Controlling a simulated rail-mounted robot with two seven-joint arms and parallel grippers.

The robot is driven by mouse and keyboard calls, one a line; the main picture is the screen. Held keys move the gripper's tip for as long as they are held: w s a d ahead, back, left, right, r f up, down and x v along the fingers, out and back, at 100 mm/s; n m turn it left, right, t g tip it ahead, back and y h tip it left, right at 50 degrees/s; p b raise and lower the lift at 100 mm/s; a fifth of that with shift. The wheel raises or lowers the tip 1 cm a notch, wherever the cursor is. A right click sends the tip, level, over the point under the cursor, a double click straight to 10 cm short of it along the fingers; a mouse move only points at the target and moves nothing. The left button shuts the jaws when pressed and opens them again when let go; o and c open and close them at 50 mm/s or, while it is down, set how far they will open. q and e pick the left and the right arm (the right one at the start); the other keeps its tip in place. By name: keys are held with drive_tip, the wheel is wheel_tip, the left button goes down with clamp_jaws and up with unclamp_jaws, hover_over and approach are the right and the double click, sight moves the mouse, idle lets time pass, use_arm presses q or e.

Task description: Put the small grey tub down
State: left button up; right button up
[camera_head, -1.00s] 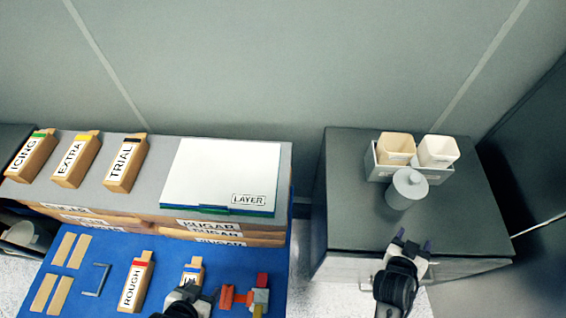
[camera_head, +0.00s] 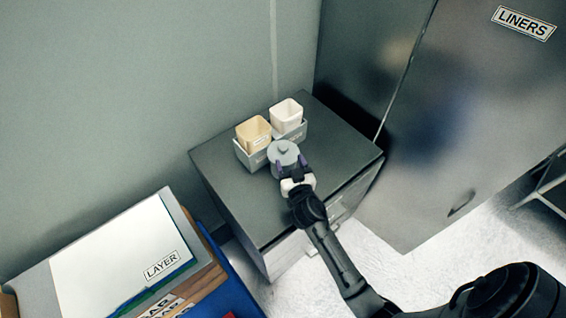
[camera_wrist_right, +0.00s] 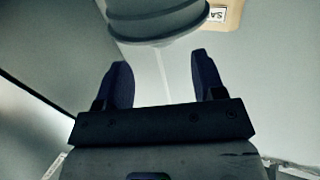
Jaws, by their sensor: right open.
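The small grey tub (camera_head: 283,150) is round with a knobbed lid. It stands upright on the dark cabinet top (camera_head: 234,189), right in front of the grey tray. My right gripper (camera_head: 289,162) is open at the tub's near side, its purple fingers overlapping the tub's edge in the head view. In the right wrist view, the tub (camera_wrist_right: 158,22) shows at the top, beyond the open fingertips (camera_wrist_right: 164,68). Its lower part there is tapered and partly cut off. My left gripper is not in view.
The grey tray (camera_head: 246,159) holds a tan cup (camera_head: 253,134) and a white cup (camera_head: 287,115) behind the tub. The cabinet top is clear to the left and right. A LINERS cabinet (camera_head: 440,130) stands at right; a white LAYER sheet (camera_head: 110,260) lies lower left.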

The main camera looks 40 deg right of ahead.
sight(285, 151)
drive_tip(key=shift+p+x, duration=0.3)
drive_tip(key=shift+x, duration=2.6)
drive_tip(key=shift+a+r, duration=0.1)
clamp_jaws()
